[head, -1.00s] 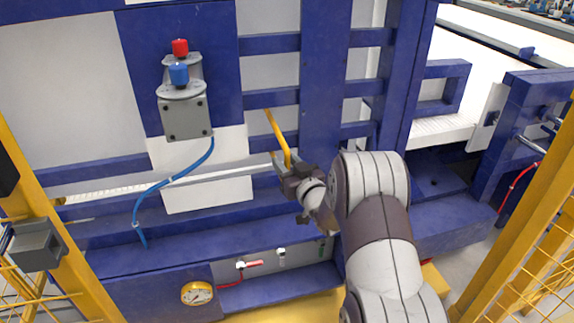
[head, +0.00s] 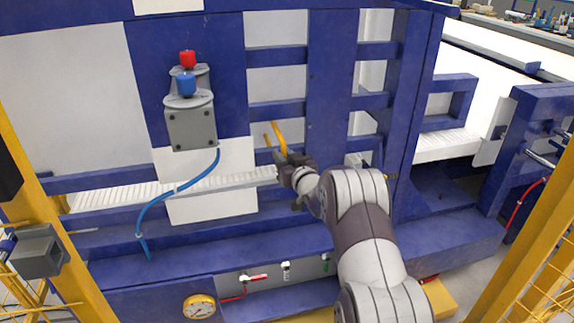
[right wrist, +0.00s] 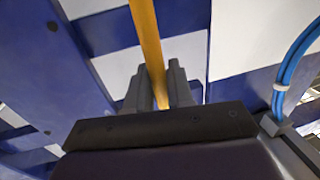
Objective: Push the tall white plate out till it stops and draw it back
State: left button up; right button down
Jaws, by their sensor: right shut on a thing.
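A tall white plate (head: 275,85) shows in pieces behind the blue cross bars in the head view. I cannot tell its full outline or where the handle joins it. A bent yellow handle (head: 279,135) stands out in front of it. My right gripper (head: 282,158) is shut on the handle's bar, low down beside the end of a white ribbed rail. In the right wrist view the yellow handle (right wrist: 147,40) runs down between the fingers of the right gripper (right wrist: 157,82). My left gripper is not in view.
A blue frame (head: 327,90) with cross bars surrounds the handle. The white ribbed rail (head: 120,193) runs left from near my gripper. A grey box (head: 190,129) with red and blue knobs and a blue hose (head: 185,187) hang left. Yellow posts (head: 40,190) stand at both sides.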

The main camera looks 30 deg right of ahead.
jog(key=c, duration=1.2)
grip_release()
jog(key=s, duration=0.4)
jog(key=s+p, duration=0.1)
jog(key=s, duration=0.3)
jog(key=s+p, duration=0.1)
jog(key=s, duration=0.3)
jog(key=shift+s+a, duration=0.25)
jog(key=shift+s, duration=0.1)
